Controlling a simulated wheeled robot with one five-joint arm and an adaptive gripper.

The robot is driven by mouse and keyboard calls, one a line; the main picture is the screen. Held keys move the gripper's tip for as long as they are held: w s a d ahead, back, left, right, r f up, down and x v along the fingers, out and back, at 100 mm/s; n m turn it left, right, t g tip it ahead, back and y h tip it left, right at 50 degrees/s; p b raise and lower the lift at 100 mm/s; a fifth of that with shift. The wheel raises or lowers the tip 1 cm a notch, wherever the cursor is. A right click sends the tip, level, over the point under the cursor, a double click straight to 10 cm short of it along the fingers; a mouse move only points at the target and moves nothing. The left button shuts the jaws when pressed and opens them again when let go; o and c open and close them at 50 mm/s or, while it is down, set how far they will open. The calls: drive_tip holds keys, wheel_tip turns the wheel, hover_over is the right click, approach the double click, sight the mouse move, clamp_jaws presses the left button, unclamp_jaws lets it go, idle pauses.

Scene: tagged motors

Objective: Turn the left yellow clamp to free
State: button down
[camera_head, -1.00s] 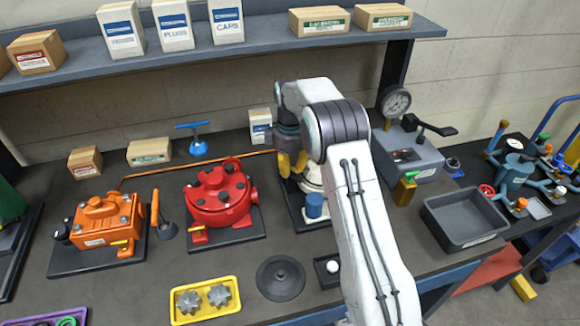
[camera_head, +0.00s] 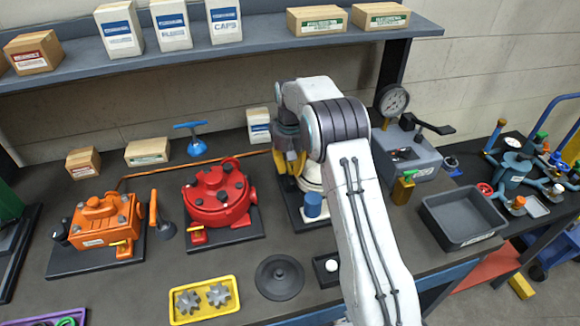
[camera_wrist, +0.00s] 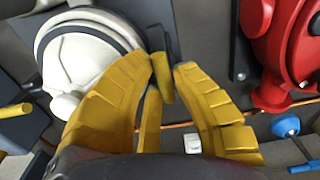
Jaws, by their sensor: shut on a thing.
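A white round motor (camera_head: 311,181) stands on a dark base plate (camera_head: 297,213), partly hidden behind my arm. It also shows at the upper left of the wrist view (camera_wrist: 70,62). My gripper (camera_head: 294,166) is at its left side in the head view, fingers pointing down. In the wrist view my gripper (camera_wrist: 166,72) has its two yellow fingers closed around a small upright yellow clamp (camera_wrist: 162,76) beside the motor. Another yellow clamp (camera_wrist: 14,110) shows at the left edge of the wrist view, on the motor's other side, apart from my fingers.
A red motor (camera_head: 215,195) stands close on the left, an orange motor (camera_head: 100,219) farther left. A blue cylinder (camera_head: 312,205) is on the white motor's plate. A grey gauge unit (camera_head: 410,152) and empty grey bin (camera_head: 463,217) are on the right. A shelf (camera_head: 270,34) runs above.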

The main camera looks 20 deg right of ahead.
drive_tip(key=shift+w+m, duration=0.1)
drive_tip(key=shift+m, duration=0.2)
drive_tip(key=c, duration=1.2)
unclamp_jaws()
drive_tip(key=shift+w+d, duration=0.1)
drive_tip(key=shift+d, duration=0.05)
drive_tip(key=shift+o, duration=1.3)
wheel_tip(320, 180, up, 12)
